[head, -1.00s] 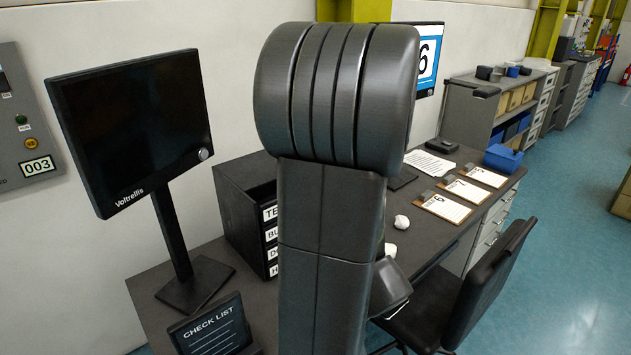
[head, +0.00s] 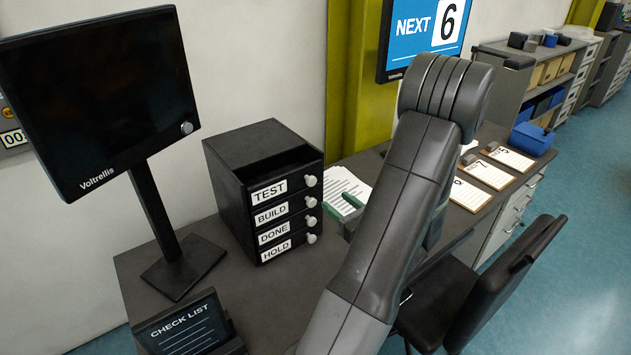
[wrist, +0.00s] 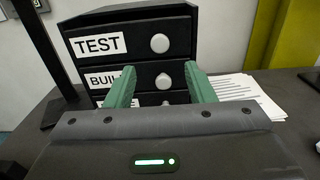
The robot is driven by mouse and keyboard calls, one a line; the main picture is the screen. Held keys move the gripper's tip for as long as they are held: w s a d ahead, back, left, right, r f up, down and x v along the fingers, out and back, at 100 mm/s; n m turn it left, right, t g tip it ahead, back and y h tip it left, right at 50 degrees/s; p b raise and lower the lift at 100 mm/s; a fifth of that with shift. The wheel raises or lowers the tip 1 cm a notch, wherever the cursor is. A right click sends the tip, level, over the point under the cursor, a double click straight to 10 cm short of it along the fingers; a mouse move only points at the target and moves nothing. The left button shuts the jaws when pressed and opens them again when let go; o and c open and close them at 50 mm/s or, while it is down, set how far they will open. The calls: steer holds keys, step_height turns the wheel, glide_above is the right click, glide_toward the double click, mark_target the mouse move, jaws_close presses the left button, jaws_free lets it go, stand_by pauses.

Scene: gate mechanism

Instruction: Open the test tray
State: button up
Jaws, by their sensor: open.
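The black drawer unit (head: 228,205) stands on the desk with several stacked trays, each with a white label and a pale round knob. The test tray (head: 283,187) is the top one and looks shut; its knob (head: 311,181) is on the right of its front. In the wrist view the test tray (wrist: 128,44) and its knob (wrist: 160,43) are ahead, above my fingertips. My gripper (wrist: 160,84) is open and empty, its two green fingers in front of the BUILD tray, on either side of that tray's knob (wrist: 163,80). My arm hides part of the gripper in the head view.
A dark monitor (head: 98,100) on a stand is left of the unit. A CHECK LIST display (head: 185,328) sits in front at left. White papers (head: 345,190) lie right of the unit. A black chair (head: 490,280) stands at the desk's right.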

mark_target(313, 182)
steer(key=p+x, duration=0.2)
steer(key=x, duration=0.9)
steer(key=shift+p, duration=0.3)
steer(key=shift+s+d, duration=0.1)
jaws_close()
